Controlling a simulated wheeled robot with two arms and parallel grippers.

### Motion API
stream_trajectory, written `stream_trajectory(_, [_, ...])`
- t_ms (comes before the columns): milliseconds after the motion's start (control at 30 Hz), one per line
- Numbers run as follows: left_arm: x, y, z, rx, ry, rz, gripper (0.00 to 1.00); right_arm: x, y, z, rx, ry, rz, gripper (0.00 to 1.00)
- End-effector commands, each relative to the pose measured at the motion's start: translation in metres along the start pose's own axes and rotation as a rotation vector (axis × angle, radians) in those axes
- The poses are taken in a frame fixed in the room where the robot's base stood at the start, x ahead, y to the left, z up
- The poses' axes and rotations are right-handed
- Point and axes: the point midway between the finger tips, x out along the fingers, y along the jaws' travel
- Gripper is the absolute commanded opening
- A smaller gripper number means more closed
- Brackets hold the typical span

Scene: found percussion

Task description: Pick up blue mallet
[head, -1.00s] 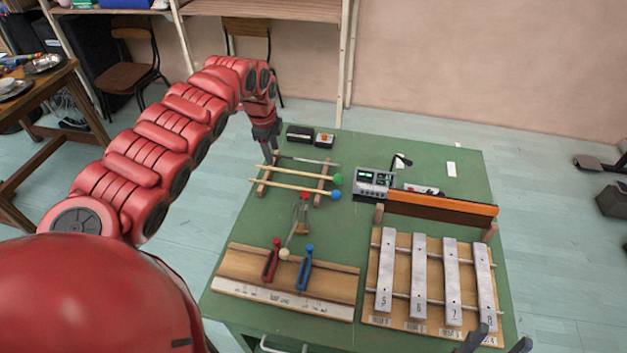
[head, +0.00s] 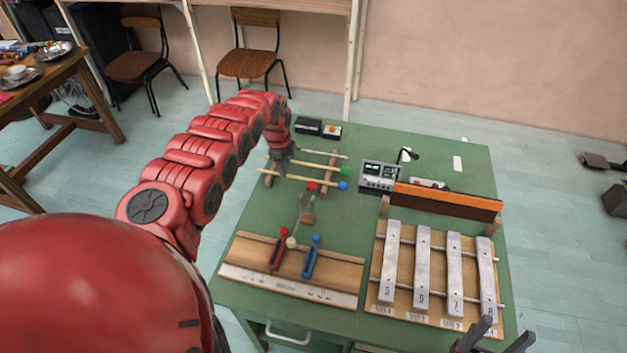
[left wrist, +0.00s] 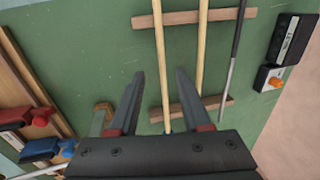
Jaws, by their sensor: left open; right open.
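The blue mallet lies on a wooden rack, its blue ball head (head: 342,186) at the right end in the head view. Its pale stick (left wrist: 158,60) also shows in the left wrist view, where its head is hidden. The green-headed mallet (head: 345,170) lies parallel just behind it. My left gripper (head: 281,172) is open and empty over the left part of the sticks. In the left wrist view its two fingers (left wrist: 159,85) appear on either side of the nearer stick; their height above it is unclear. My right gripper (head: 497,338) is open at the bottom right edge.
A thin grey rod (left wrist: 236,60) lies behind the mallets, with black boxes (head: 309,126) beyond. A grey device (head: 380,176), metal bars (head: 422,265) and a board with red and blue clamps (head: 345,275) occupy the right and front. Green tabletop (head: 255,215) is free front-left of the rack.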

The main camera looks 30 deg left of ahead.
Motion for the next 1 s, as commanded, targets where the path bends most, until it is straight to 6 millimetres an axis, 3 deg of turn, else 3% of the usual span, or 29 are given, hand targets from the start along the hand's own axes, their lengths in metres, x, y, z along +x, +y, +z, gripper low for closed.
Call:
stream_trajectory(267, [0.028,-0.003,0.001,-0.001,0.001,0.002,0.48,0.004,0.000,-0.001,0.000,0.000,0.000,0.60])
stream_trajectory(400, [0.044,-0.004,0.000,0.000,0.002,0.001,0.48,-0.003,0.000,0.001,0.000,0.000,0.000,0.60])
stream_trajectory(767, [0.048,-0.004,0.003,0.000,-0.001,0.000,0.48,-0.004,0.000,0.001,0.000,0.000,0.000,0.60])
stream_trajectory(800, [0.048,-0.004,0.003,0.000,-0.001,0.000,0.46,-0.004,0.000,0.001,0.000,0.000,0.000,0.60])
stream_trajectory(1000, [0.048,-0.004,0.003,0.000,-0.001,0.000,0.10,-0.004,0.000,0.001,0.000,0.000,0.000,0.60])
